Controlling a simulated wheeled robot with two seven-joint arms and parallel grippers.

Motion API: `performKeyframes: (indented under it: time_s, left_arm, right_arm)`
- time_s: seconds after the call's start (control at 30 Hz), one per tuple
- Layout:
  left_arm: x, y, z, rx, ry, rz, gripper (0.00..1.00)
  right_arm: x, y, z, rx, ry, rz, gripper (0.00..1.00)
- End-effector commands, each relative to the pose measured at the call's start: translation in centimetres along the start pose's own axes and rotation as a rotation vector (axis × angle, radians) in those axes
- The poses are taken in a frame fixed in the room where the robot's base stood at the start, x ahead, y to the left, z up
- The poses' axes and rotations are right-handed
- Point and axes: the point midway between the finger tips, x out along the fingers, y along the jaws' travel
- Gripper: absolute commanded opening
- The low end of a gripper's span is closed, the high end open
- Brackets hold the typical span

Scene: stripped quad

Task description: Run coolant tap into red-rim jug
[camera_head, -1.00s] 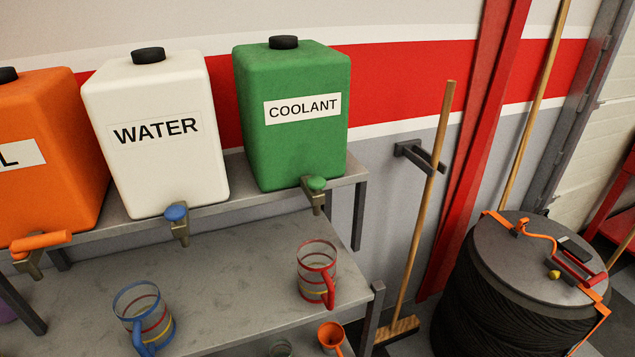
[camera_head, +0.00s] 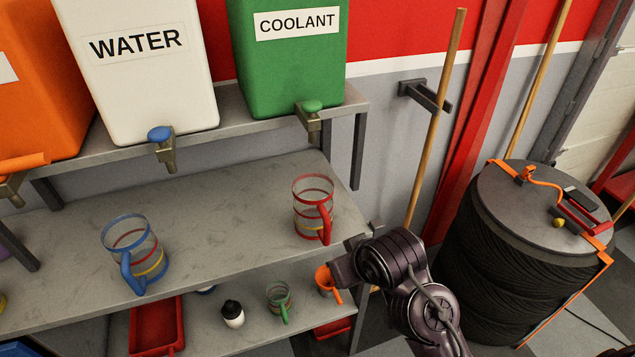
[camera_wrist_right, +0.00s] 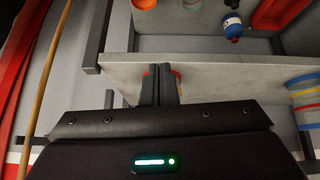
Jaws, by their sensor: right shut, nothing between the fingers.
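The green coolant tank (camera_head: 293,65) stands on the upper shelf. Its tap (camera_head: 313,122) has a green knob and hangs over the shelf below. The clear jug with red rim, bands and handle (camera_head: 313,210) stands upright on that middle shelf, below the tap; no liquid shows in it. My right arm comes in from the bottom, right of the shelf. In the right wrist view my right gripper (camera_wrist_right: 160,72) is shut and empty, its fingers in front of the red-rim jug (camera_wrist_right: 178,76), mostly hiding it. My left gripper is out of view.
A blue-rim jug (camera_head: 136,257) stands on the middle shelf under the water tap (camera_head: 164,150). An orange cup (camera_head: 326,279), a green jug (camera_head: 279,300) and a bottle (camera_head: 232,314) are lower. A broom (camera_head: 432,130) and a tyre stack (camera_head: 530,255) stand to the right.

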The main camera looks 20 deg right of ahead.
Motion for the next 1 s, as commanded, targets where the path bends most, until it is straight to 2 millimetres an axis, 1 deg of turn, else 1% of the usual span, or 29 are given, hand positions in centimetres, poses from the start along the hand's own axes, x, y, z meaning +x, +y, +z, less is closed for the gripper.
performKeyframes:
  time_s: [0.03,0.07,0.1,0.17,0.2,0.27,0.3,0.37,0.4,0.43,0.5,0.6,0.7,0.8,1.0]
  left_arm:
    - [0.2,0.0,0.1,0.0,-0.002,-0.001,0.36]
    - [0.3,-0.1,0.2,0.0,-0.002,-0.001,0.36]
    - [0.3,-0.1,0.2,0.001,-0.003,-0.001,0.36]
    - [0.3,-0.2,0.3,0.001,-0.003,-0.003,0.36]
    - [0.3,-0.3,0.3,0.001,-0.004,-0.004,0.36]
    - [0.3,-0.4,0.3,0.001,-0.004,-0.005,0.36]
    - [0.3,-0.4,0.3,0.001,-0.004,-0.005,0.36]
    - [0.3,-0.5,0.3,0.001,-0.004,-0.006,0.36]
    - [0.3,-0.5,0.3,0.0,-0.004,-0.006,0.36]
    - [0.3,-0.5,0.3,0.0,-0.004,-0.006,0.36]
    - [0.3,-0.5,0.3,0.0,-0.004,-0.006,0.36]
    - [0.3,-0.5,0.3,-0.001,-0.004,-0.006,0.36]
    - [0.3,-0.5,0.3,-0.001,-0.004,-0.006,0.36]
    - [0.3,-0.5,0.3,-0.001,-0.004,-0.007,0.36]
    - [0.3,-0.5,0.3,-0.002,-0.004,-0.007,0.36]
  right_arm:
    - [-2.1,0.3,-3.1,0.011,0.08,0.008,0.0]
    - [-3.2,0.4,-4.7,0.014,0.118,0.013,0.0]
    - [-4.7,0.6,-6.6,0.022,0.17,0.018,0.0]
    - [-7.0,0.8,-9.4,0.031,0.246,0.026,0.0]
    - [-8.5,0.9,-11.2,0.038,0.298,0.03,0.0]
    - [-10.8,1.1,-13.6,0.047,0.371,0.035,0.0]
    - [-12.3,1.2,-15.1,0.053,0.419,0.037,0.0]
    - [-14.5,1.2,-17.1,0.062,0.487,0.041,0.0]
    - [-16.0,1.3,-18.3,0.066,0.53,0.043,0.0]
    - [-17.0,1.3,-19.1,0.069,0.559,0.044,0.0]
    - [-19.1,1.4,-20.5,0.076,0.618,0.045,0.0]
    - [-21.5,1.4,-22.0,0.085,0.681,0.046,0.0]
    - [-22.9,1.4,-22.7,0.087,0.718,0.047,0.0]
    - [-23.5,1.4,-23.0,0.089,0.733,0.047,0.0]
    - [-23.6,1.4,-23.1,0.09,0.735,0.047,0.0]
